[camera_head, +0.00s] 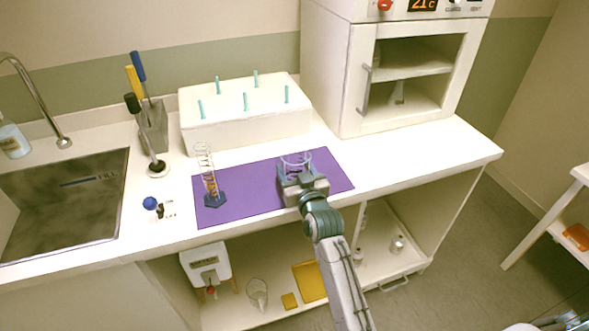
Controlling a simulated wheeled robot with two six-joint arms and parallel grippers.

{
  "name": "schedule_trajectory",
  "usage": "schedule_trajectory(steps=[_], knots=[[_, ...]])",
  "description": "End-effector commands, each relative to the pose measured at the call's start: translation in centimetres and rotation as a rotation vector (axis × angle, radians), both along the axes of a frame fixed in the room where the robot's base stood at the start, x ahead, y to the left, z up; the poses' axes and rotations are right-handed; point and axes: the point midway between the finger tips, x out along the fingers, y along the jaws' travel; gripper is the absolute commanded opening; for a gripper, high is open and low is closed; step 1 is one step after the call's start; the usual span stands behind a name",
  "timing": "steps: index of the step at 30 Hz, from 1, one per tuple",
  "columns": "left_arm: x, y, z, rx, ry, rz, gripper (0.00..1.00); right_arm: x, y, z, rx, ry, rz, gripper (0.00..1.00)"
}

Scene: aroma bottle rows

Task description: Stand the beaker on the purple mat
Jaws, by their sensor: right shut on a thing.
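The purple mat (246,187) lies on the white counter below the white block. My right gripper (294,172) is over the right part of the mat, shut on a clear glass beaker (296,158). The beaker looks upright and its rim shows above the jaws. Its base is hidden by the gripper, so I cannot tell whether it touches the mat.
A graduated cylinder (207,170) stands on the mat's left part. A white block (240,131) with several teal pegs stands behind the mat. A sink (65,198) is at left, an open-front cabinet (350,95) at back right. The counter right of the mat is clear.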

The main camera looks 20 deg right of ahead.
Motion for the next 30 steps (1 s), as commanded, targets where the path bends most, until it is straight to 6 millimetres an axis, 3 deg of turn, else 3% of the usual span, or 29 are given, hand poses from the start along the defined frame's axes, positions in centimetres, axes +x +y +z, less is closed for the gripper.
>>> schedule_trajectory(steps=[11,12,15,25,30], knots=[[0.1,-0.1,-0.1,-0.001,0.0,0.0,0.0,0.0,0.0,-0.5,0.0,-0.001,0.0,0.31],[0.1,-0.1,-0.1,-0.001,-0.001,0.001,0.0,0.0,0.0,-0.5,0.0,-0.001,0.0,0.65],[0.1,-0.1,-0.1,-0.001,0.0,0.001,0.0,0.0,0.0,-0.4,0.0,-0.001,0.0,0.81],[0.1,-0.1,0.1,-0.001,-0.001,0.001,0.0,0.0,0.0,0.0,0.0,-0.002,0.0,0.81],[0.1,-0.1,-0.6,-0.001,0.0,0.001,0.0,-2.5,-0.1,-0.5,0.001,0.001,0.0,0.81]])
